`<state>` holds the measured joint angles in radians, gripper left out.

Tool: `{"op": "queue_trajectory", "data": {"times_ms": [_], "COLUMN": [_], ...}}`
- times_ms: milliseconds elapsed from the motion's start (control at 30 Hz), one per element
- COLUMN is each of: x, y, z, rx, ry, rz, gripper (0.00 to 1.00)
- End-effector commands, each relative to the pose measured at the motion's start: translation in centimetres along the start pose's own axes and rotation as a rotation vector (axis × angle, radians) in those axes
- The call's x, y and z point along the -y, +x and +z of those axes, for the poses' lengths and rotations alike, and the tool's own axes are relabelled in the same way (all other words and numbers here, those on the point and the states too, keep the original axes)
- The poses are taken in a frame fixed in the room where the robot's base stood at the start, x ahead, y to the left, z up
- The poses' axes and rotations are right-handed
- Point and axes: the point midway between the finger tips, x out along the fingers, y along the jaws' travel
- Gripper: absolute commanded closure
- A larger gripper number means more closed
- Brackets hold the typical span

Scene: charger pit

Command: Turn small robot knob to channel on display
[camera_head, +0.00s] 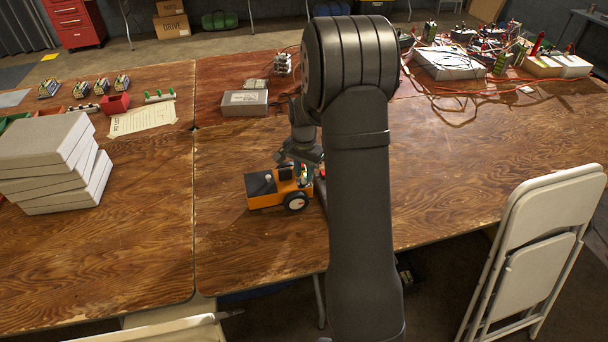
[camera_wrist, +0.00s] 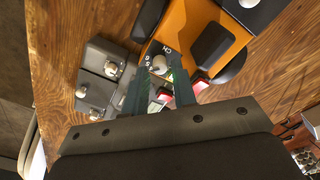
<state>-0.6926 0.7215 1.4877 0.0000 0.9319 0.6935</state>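The small robot (camera_head: 266,200) is an orange block with a black top and wheels, standing on the wooden table in the head view. In the wrist view its orange body (camera_wrist: 188,32) fills the upper middle. A pale round knob (camera_wrist: 159,64), beside white letters that look like "CH", sits at its end. I cannot tell whether a finger touches the knob.
Grey blocks with pale knobs (camera_wrist: 108,62) lie left of the fingers in the wrist view. A red part (camera_wrist: 199,87) is by the right finger. A grey box (camera_head: 244,103) stands behind the robot. Stacked pale boxes (camera_head: 45,160) are at left.

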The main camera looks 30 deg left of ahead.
Motion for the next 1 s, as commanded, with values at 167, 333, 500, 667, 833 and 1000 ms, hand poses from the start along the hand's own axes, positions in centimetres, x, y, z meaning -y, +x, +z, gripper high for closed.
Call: {"op": "queue_trajectory", "data": {"times_ms": [167, 333, 500, 667, 833, 1000], "x": [-0.02, -0.02, -0.02, -0.01, -0.01, -0.01], "y": [1.18, 1.32, 1.29, 1.28, 1.27, 1.25], "z": [0.03, 0.02, 0.02, 0.02, 0.01, 0.01], "rx": [0.000, 0.000, 0.000, 0.000, 0.000, 0.000], "ry": [0.000, 0.000, 0.000, 0.000, -0.012, -0.063], "rz": [0.000, 0.000, 0.000, 0.000, 0.000, 0.000], "gripper": [0.75, 0.75, 0.87, 1.00, 1.00, 1.00]}}
